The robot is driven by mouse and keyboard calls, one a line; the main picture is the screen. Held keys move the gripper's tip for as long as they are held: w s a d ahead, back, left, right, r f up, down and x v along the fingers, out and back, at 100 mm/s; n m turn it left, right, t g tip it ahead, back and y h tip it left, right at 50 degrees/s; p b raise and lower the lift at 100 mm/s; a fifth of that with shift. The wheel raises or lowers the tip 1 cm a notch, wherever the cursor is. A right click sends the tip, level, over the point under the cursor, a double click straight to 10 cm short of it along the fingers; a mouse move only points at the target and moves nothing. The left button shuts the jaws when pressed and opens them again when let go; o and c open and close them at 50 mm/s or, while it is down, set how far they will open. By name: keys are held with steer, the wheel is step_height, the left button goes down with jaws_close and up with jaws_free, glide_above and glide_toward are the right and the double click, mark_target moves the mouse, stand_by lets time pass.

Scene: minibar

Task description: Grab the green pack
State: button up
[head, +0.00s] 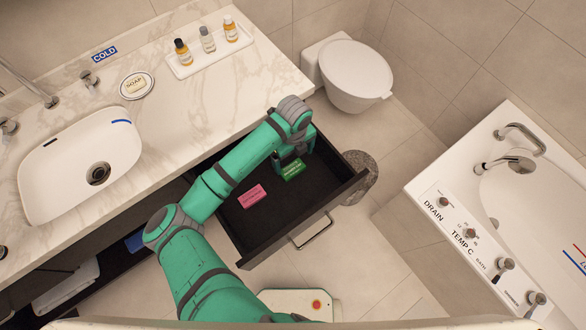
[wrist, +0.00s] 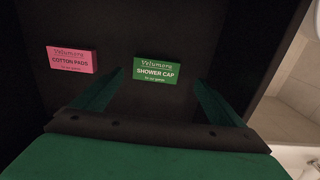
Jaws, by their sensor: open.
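The green pack (head: 293,170) lies flat in the open dark drawer (head: 262,238), toward its right end. In the wrist view the green pack (wrist: 157,71) reads "SHOWER CAP". My gripper (head: 285,162) is inside the drawer area, close beside the green pack. In the wrist view my gripper (wrist: 160,85) is open, its two green fingers spread to the left and right of the pack. I see nothing between the fingers that they touch. How high the fingertips are above the drawer floor is hard to tell.
A pink cotton pads pack (head: 252,196) lies in the drawer left of the green one; it also shows in the wrist view (wrist: 73,60). The drawer walls and the counter (head: 150,150) edge border my arm. A round grey bin (head: 359,178) stands by the drawer's right corner.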

mark_target(292, 168)
steer(key=shift+s+a+f, duration=0.15)
steer(key=shift+f, duration=1.35)
steer(key=shift+s+a+f, duration=0.1)
steer(key=shift+s+f, duration=0.05)
steer(key=shift+f, duration=1.3)
steer(key=c, duration=1.1)
